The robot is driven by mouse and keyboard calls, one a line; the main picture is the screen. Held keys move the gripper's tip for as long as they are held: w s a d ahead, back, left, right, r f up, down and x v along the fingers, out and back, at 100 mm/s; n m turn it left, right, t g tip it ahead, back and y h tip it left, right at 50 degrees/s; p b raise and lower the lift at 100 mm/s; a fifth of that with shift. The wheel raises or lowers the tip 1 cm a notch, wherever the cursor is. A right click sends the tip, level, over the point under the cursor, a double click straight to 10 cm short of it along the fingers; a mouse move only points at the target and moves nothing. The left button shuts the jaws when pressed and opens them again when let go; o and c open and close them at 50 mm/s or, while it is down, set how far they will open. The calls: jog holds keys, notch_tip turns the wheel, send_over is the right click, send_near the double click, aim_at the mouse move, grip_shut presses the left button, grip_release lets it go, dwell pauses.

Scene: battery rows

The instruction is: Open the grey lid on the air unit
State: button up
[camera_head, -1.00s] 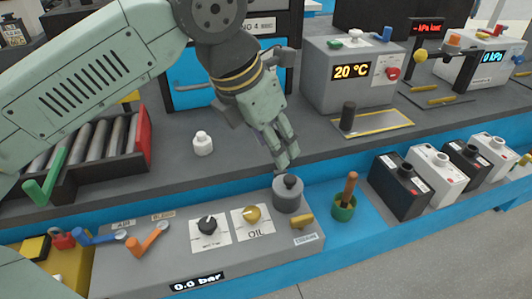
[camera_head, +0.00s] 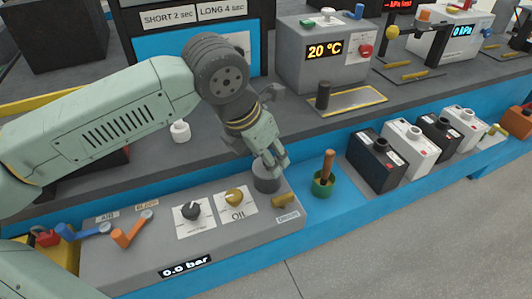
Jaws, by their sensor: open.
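The air unit (camera_head: 140,235) is a long grey box at the front left, with a "0.0 bar" display, a black dial and a yellow dial marked "Oil". The grey lid (camera_head: 267,183) is a short round cap near its right end, and it looks closed. My gripper (camera_head: 275,167) points down right at the lid's top. It is open. Its fingers hide the dark knob on the lid, and I cannot tell whether they touch it.
A brass fitting (camera_head: 284,201) sits just right of the lid. A green cup (camera_head: 323,187) with a wooden-handled tool stands further right, then several black and white batteries (camera_head: 375,165). A white bottle (camera_head: 180,131) stands behind the unit. Blue and orange levers (camera_head: 130,230) are at left.

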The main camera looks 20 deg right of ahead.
jog(key=shift+c, duration=0.3)
grip_shut()
dwell(0.5)
